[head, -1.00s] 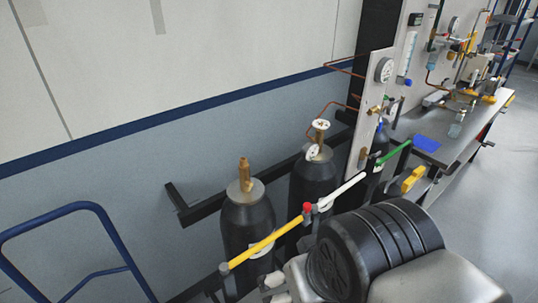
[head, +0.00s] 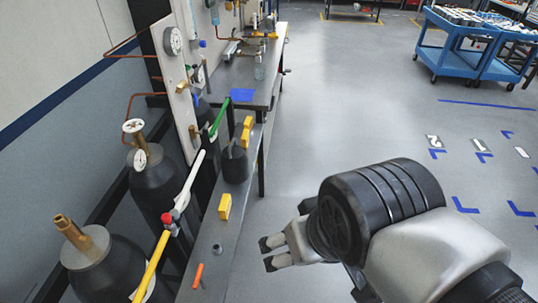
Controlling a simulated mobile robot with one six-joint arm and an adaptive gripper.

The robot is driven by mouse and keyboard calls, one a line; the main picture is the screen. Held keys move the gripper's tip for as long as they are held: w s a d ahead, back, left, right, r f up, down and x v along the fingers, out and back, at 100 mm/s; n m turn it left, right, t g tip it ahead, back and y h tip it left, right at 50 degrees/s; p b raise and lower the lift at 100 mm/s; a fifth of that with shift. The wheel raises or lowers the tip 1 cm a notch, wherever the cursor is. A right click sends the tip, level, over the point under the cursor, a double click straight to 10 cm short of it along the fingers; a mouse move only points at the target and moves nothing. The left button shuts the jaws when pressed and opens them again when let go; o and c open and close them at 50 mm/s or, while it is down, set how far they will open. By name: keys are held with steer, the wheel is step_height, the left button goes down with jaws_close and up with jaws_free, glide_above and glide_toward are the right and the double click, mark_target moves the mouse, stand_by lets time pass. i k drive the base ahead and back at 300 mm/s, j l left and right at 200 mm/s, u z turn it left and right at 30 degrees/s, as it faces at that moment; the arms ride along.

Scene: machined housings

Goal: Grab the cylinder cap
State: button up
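A dark, rounded piece that looks like the cylinder cap (head: 235,164) stands on the low grey shelf beside the gas cylinders, left of centre in the head view. My gripper (head: 270,254) is at lower centre, to the right of the shelf and below the cap in the picture. Its two dark-tipped fingers are apart with nothing between them. A black cylinder with a bare brass valve (head: 72,233) stands at the lower left. A second black cylinder (head: 160,188) behind it carries a regulator with white gauges.
Yellow blocks (head: 225,207), a small grey ring-like part (head: 216,249) and an orange stick (head: 198,275) lie on the shelf. Yellow, white and green bars run in front of the cylinders. A workbench (head: 262,75) stands beyond. Blue carts (head: 455,45) are far right; the floor between is clear.

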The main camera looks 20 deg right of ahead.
mark_target(234, 159)
steer(key=i+l+u, duration=0.5)
steer(key=i+l, duration=0.15)
steer(key=i, duration=0.15)
steer(key=i+l+u, duration=0.45)
steer(key=i+l, duration=0.2)
steer(key=l, duration=0.3)
